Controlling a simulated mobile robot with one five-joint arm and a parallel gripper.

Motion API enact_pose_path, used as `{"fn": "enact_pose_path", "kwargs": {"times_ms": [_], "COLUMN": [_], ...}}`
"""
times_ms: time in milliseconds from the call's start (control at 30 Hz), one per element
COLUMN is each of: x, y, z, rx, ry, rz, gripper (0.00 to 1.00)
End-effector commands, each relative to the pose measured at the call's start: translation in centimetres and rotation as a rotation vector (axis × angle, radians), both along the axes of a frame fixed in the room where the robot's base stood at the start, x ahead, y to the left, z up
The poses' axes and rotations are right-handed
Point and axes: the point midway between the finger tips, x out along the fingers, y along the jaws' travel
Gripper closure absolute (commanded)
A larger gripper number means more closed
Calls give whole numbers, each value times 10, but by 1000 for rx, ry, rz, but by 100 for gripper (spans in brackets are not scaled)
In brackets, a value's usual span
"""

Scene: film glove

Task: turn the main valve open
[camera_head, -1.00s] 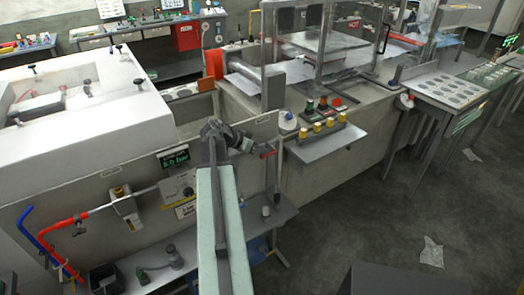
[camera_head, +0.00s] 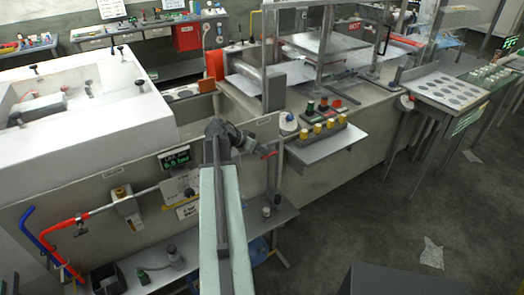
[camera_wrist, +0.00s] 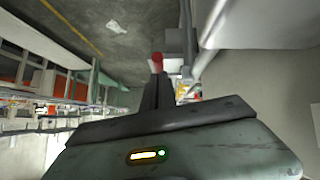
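The red lever (camera_head: 270,155), which I take to be the main valve's handle, sits at the top of a grey vertical pipe (camera_head: 277,180) on the front of the machine. My gripper (camera_head: 256,145) is at the lever's left end, seeming to touch it. In the wrist view my gripper's dark fingers (camera_wrist: 158,92) lie close together and look shut. A red end (camera_wrist: 157,62) shows just past their tips; contact is unclear. A pressure display (camera_head: 175,158) with green digits in bar is on the panel left of my arm.
A red pipe (camera_head: 68,226) and a blue pipe (camera_head: 30,232) run at the lower left. A small shelf (camera_head: 325,148) with yellow-topped items stands right of the lever. A lower shelf (camera_head: 283,210) lies below. The floor at right is mostly clear.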

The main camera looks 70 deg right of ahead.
Motion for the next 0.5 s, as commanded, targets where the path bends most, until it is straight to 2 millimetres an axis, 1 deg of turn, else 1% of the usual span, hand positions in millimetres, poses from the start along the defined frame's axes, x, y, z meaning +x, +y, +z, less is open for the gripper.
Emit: {"fn": "enact_pose_path", "kwargs": {"times_ms": [67, 133, 267, 300, 367, 400, 500], "x": [-2, 0, 6, 8, 18, 26, 43], "y": [0, 0, 0, 0, 13, 21, 39], "z": [2, 12, 42, 53, 50, 52, 57], "rx": [4, 4, 0, -2, -2, -2, -2], "ry": [-4, -4, -1, 1, 0, 1, 1], "rz": [-6, -4, 1, 2, 5, 5, 4], "gripper": [100, 100, 100, 100, 100, 100, 100]}}
